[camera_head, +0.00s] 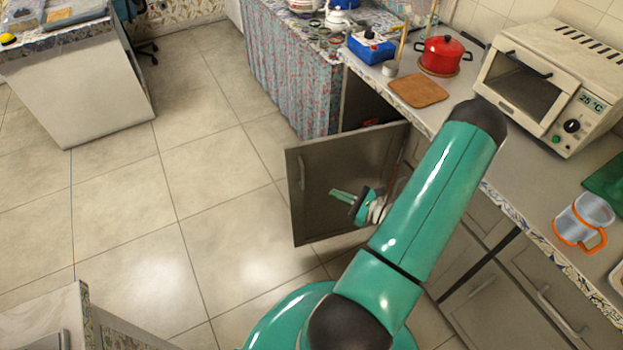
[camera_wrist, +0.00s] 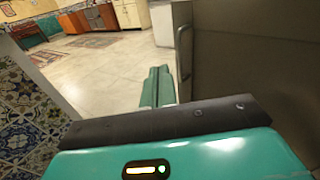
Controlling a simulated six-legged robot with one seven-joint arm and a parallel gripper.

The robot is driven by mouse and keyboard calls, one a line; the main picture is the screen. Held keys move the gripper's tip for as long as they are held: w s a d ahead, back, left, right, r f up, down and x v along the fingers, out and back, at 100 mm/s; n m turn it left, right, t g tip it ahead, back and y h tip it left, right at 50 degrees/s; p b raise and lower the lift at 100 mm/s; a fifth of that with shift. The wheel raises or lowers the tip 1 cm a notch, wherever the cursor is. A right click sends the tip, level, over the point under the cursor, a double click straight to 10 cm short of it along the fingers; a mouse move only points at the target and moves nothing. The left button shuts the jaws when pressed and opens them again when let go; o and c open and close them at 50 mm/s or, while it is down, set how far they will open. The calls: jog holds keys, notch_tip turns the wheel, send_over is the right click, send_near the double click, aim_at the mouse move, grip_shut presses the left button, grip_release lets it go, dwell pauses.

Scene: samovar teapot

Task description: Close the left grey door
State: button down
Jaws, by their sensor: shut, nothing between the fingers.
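The left grey door (camera_head: 325,178) stands wide open, swung out from the counter into the floor space. Its handle (camera_head: 301,171) is a vertical bar near its free edge. My gripper (camera_head: 341,195) is in front of the door's face with its fingers together and empty, pointing toward the handle side. In the wrist view the door (camera_wrist: 240,70) fills the right side, with the handle (camera_wrist: 184,52) just beyond and right of my shut fingertips (camera_wrist: 159,75). I cannot tell whether the fingers touch the door.
The counter (camera_head: 545,195) carries a toaster oven (camera_head: 550,85), a red pot (camera_head: 443,54), a cutting board (camera_head: 418,91) and an orange-rimmed mug (camera_head: 583,221). A dark cabinet opening (camera_head: 365,100) shows behind the door. The tiled floor (camera_head: 200,180) to the left is clear.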

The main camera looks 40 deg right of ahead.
jog(key=w+f+m+t+h, duration=0.1)
jog(key=w+f+m+h, duration=0.1)
jog(key=w, duration=1)
jog(key=shift+f+m, duration=0.3)
jog(key=shift+f, duration=0.2)
jog(key=shift+w+d+h, duration=0.15)
jog(key=shift+h, duration=0.25)
